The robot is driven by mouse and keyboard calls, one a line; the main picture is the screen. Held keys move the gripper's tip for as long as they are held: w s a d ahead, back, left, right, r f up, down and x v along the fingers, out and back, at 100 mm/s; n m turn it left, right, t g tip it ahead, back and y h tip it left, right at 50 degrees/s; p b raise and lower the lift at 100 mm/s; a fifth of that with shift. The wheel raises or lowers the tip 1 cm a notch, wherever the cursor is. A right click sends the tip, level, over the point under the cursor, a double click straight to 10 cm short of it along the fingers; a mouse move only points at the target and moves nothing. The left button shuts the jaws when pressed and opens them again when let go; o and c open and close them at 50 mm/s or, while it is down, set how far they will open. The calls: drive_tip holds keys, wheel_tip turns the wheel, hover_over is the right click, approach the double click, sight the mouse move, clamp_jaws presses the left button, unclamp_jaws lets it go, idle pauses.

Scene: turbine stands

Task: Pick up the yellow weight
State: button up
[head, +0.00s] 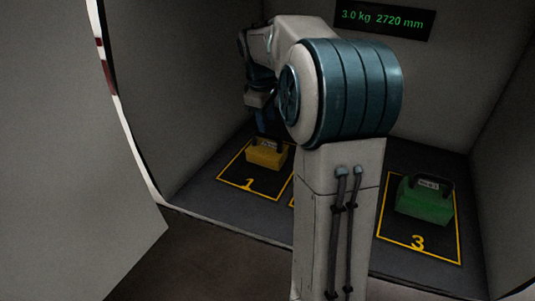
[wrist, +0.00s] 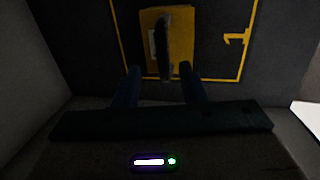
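The yellow weight (head: 267,156) is a block with a dark handle on top and a pale label. It sits on the floor inside the yellow-outlined square marked 1, at the left of the head view. In the wrist view the yellow weight (wrist: 180,38) is at the top middle, its handle running up and down the picture. My gripper (wrist: 162,78) is open, its two dark fingers apart with nothing between them. It hangs above the weight and does not hold it. In the head view its fingers are hard to make out.
A green weight (head: 425,200) with a dark handle sits in the square marked 3 at the right. A square between them is mostly hidden behind my arm. Grey walls enclose the bay, and a display (head: 384,19) reading 3.0 kg 2720 mm hangs on the back wall.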

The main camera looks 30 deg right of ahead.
sight(269, 136)
drive_tip(key=shift+w+d+f, duration=0.1)
drive_tip(key=shift+d+f, duration=0.05)
drive_tip(key=shift+f, duration=1.05)
drive_tip(key=shift+w+d+f, duration=0.1)
drive_tip(key=shift+d+f, duration=0.1)
drive_tip(key=shift+f, duration=0.95)
drive_tip(key=shift+w+d+f, duration=0.1)
drive_tip(key=shift+d+f, duration=0.05)
drive_tip(key=shift+f, duration=1.05)
clamp_jaws()
